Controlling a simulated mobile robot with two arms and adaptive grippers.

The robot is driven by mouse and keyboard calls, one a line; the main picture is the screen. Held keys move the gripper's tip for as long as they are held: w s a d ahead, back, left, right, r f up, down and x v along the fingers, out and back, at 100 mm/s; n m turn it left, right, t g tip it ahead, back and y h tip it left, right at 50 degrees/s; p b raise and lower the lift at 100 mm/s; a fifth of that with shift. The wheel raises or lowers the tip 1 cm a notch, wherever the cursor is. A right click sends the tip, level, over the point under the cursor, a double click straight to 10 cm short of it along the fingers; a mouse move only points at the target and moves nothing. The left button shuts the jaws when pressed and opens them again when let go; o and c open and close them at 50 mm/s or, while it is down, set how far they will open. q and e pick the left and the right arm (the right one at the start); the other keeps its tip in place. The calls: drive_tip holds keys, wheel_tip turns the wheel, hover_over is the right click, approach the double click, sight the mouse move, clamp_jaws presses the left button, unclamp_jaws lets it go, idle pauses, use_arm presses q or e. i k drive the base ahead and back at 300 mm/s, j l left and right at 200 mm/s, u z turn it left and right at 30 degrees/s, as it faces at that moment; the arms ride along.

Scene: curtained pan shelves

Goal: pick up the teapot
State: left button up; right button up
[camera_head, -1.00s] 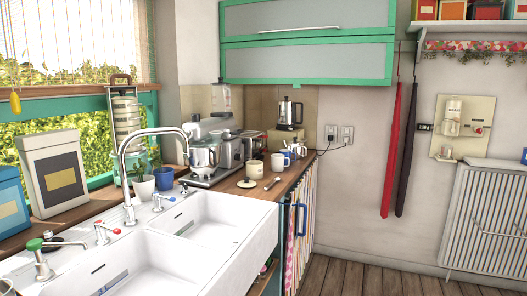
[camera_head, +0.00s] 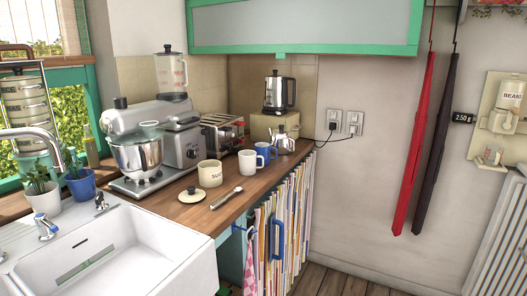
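A small shiny metal teapot (camera_head: 283,143) stands upright on the wooden counter (camera_head: 190,214), at its far right end. It is in front of a tan box (camera_head: 275,125) that bears a steel and black electric kettle (camera_head: 279,92). A blue mug (camera_head: 265,154) is just left of the teapot and partly in front of it. A white mug (camera_head: 248,163) and a cream sugar pot (camera_head: 210,174) are nearer. Neither of my grippers is in view.
A stand mixer (camera_head: 150,135) and a toaster (camera_head: 222,132) line the counter's back. A spoon (camera_head: 226,198) and a dark lid (camera_head: 191,195) lie in front. The white sink (camera_head: 110,250) is at near left. A green-framed cabinet (camera_head: 300,28) hangs above. Wooden floor (camera_head: 335,282) shows at right.

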sight(285, 144)
drive_tip(key=i+l, duration=0.55)
drive_tip(key=l, duration=0.15)
drive_tip(key=u, duration=0.2)
drive_tip(key=i+l+u, duration=0.3)
drive_tip(key=u, duration=0.15)
drive_tip(key=i+l+u, duration=0.2)
drive_tip(key=l+u, duration=0.3)
